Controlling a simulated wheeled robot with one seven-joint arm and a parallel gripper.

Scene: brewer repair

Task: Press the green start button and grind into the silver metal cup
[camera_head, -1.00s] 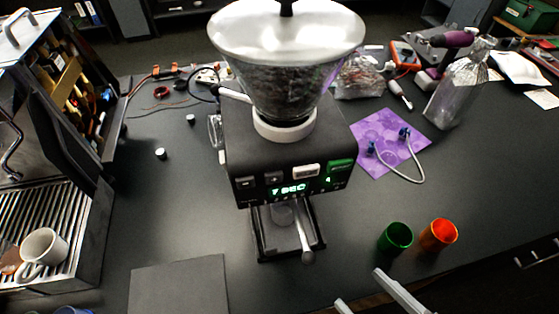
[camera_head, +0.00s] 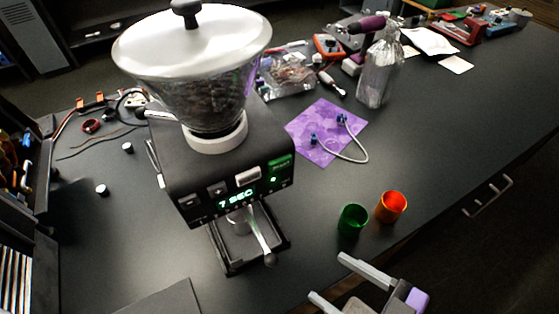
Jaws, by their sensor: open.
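The grinder (camera_head: 225,135) stands on the black table with a clear hopper (camera_head: 190,85) of dark beans under a silver lid. Its front panel has several buttons and a display reading "7 SEC" (camera_head: 237,199). The green start button (camera_head: 279,164) is at the panel's upper right. The silver metal cup (camera_head: 240,222) sits under the grinder's front, partly hidden, with a handled piece over the drip tray (camera_head: 228,267). My gripper (camera_head: 336,278) is open and empty at the lower right, in front of the table edge and apart from the grinder.
A green cup (camera_head: 352,220) and an orange cup (camera_head: 391,207) stand right of the grinder near the table edge. A dark flat slab (camera_head: 165,300) lies front left.

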